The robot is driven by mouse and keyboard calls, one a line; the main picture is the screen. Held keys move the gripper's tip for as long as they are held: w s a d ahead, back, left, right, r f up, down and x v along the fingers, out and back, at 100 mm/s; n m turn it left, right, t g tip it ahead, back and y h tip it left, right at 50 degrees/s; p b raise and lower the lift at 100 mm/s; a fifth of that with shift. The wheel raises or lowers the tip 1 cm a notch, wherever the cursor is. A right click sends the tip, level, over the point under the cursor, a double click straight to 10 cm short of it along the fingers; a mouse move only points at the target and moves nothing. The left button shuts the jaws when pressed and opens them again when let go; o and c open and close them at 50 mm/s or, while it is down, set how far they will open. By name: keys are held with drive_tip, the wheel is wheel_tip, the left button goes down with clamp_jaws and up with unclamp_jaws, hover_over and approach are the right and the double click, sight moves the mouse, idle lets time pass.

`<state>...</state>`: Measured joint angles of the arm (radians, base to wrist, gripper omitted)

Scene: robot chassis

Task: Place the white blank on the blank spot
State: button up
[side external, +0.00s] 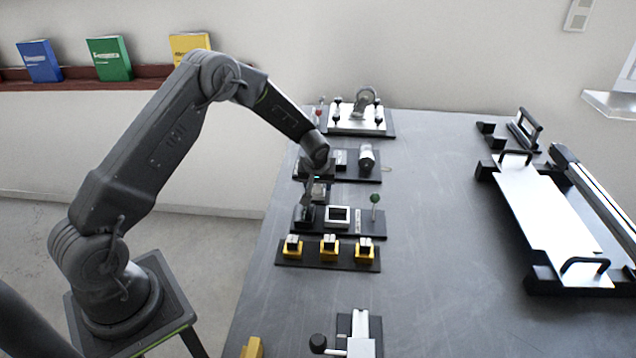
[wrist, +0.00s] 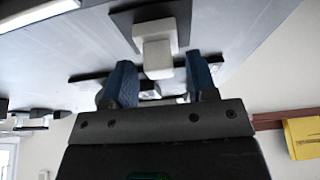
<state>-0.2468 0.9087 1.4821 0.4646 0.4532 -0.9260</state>
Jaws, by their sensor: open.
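My gripper (wrist: 163,78) is open in the wrist view, its two blue fingers apart. A white block (wrist: 157,58) shows in the gap between the fingertips and beyond them, in front of a dark square plate (wrist: 122,24); I cannot tell whether a finger touches it, or whether it is the white blank. In the side external view my gripper hangs low over the left part of the table, beside a black board (side external: 368,229) with a square white frame (side external: 338,216). The fingertips there are partly hidden. I cannot make out a clearly marked blank spot.
A black board with several yellow holders (side external: 329,250) lies in front. Behind are a board with a white cylinder (side external: 366,158) and one with a clamp-like fixture (side external: 365,97). A green-topped pin (side external: 375,199) stands up. A white panel (side external: 545,215) lies right; the table's middle is clear.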

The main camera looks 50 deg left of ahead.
drive_tip(key=s+d+r+m, duration=0.1)
drive_tip(key=s+d+r, duration=0.2)
drive_tip(key=r, duration=0.4)
drive_tip(key=s+d+r, duration=0.2)
drive_tip(key=s+r, duration=0.1)
drive_tip(key=r, duration=0.4)
drive_tip(key=s+d+r+m, duration=0.1)
drive_tip(key=s+d+r, duration=0.25)
drive_tip(key=r, duration=0.35)
drive_tip(key=s+d+r+m+h, duration=0.1)
drive_tip(key=s+d+r+m, duration=0.1)
drive_tip(key=s, duration=0.6)
drive_tip(key=s+d+r+m+t+h, duration=0.1)
drive_tip(key=s+d+r+m, duration=0.1)
drive_tip(key=s, duration=0.5)
drive_tip(key=s+d+r+m+t+h, duration=0.1)
drive_tip(key=s+d+r+m, duration=0.2)
drive_tip(key=s+d, duration=0.2)
drive_tip(key=s, duration=0.3)
drive_tip(key=shift+s+r, duration=0.3)
drive_tip(key=shift+s, duration=0.05)
